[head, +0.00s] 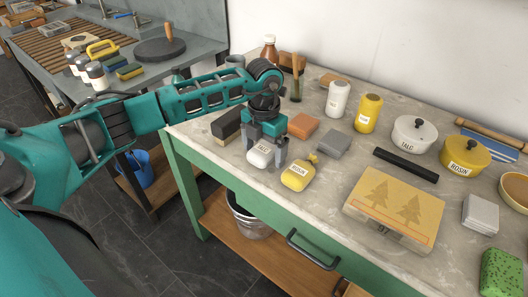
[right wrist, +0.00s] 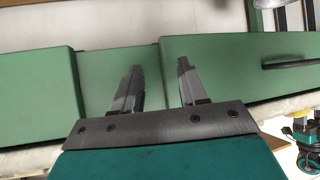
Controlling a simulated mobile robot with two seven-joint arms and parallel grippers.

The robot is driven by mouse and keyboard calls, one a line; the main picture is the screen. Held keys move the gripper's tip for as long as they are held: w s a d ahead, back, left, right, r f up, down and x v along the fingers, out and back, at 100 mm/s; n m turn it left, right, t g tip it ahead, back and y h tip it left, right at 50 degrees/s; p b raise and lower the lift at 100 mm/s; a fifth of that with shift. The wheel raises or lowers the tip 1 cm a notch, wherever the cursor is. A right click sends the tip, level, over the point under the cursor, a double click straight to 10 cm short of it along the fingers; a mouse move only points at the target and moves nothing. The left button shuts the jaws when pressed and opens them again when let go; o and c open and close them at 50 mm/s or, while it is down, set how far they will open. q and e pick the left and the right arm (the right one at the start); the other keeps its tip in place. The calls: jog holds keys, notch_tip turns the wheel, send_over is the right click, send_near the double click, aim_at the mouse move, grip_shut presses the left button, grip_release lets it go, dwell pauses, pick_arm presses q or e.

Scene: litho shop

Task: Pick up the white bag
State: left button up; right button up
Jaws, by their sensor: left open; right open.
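The white bag (head: 260,154), labelled TALC, lies on the pale stone tabletop near its front left edge. My left gripper (head: 265,155) points down over it, with its two fingers open on either side of the bag. I cannot tell whether the fingers touch it. The gripper body hides part of the bag's top. A yellow bag (head: 299,173) labelled ROSIN lies just to the right. My right gripper (right wrist: 158,85) is open and empty in the right wrist view, in front of a green surface.
An orange block (head: 302,126), a grey block (head: 333,143) and a dark block (head: 226,125) lie close around the left gripper. Behind stand a white bottle (head: 337,100) and a yellow bottle (head: 367,113). A tree-patterned block (head: 394,207) lies to the right.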

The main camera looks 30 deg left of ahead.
aim_at(264, 148)
pick_arm(q)
jog(key=shift+f, duration=0.1)
jog(key=shift+c, duration=0.2)
jog(key=c, duration=1)
jog(key=shift+c, duration=0.2)
notch_tip(264, 148, up, 20)
jog(key=shift+p, duration=0.35)
